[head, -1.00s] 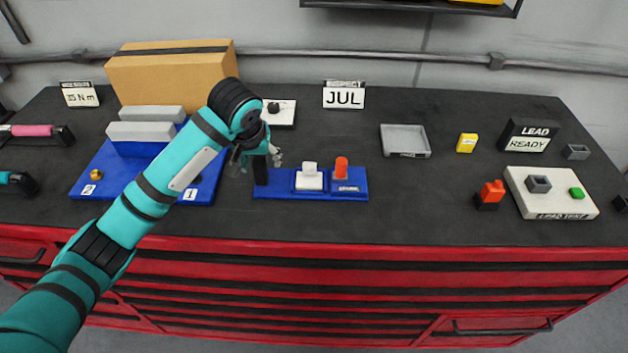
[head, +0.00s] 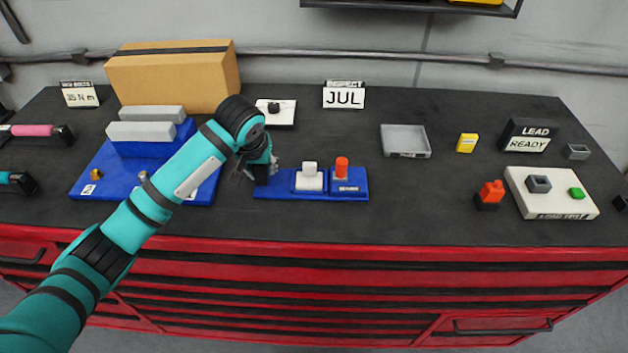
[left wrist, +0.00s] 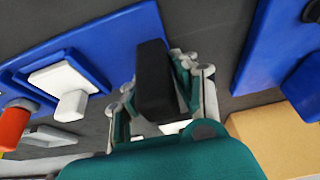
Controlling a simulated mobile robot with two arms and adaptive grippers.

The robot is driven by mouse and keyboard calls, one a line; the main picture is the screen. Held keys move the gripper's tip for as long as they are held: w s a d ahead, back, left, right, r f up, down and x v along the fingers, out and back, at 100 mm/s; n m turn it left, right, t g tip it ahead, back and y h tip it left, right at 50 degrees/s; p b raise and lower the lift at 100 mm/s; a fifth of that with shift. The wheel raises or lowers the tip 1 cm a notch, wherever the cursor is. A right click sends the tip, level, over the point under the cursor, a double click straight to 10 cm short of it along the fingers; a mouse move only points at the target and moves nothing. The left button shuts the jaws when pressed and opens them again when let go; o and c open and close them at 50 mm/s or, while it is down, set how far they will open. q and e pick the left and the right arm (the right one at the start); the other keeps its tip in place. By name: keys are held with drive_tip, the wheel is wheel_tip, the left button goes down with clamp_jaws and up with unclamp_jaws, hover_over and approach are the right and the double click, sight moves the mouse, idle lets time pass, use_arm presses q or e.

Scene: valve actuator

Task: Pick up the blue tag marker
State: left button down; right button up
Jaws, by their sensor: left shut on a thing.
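My left gripper (head: 262,170) is at the left end of a blue stand (head: 275,191) and is shut on a black block-shaped thing. In the left wrist view the black thing (left wrist: 154,85) sits between the grey finger links, over the edge of the stand (left wrist: 110,40). No blue part shows on it, so I cannot tell whether it is the blue tag marker. A white marker (head: 310,177) and an orange marker (head: 341,168) stand upright on the same stand, right of the gripper. My right gripper is not in view.
Left of the gripper lies a blue base (head: 95,175) with grey blocks (head: 140,131), partly behind my arm. A cardboard box (head: 175,80) and JUL sign (head: 343,97) stand behind. A grey tray (head: 405,140) and white test block (head: 550,203) are right.

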use_arm(q)
drive_tip(key=shift+r, duration=0.15)
wheel_tip(320, 180, up, 8)
drive_tip(key=shift+f, duration=4.15)
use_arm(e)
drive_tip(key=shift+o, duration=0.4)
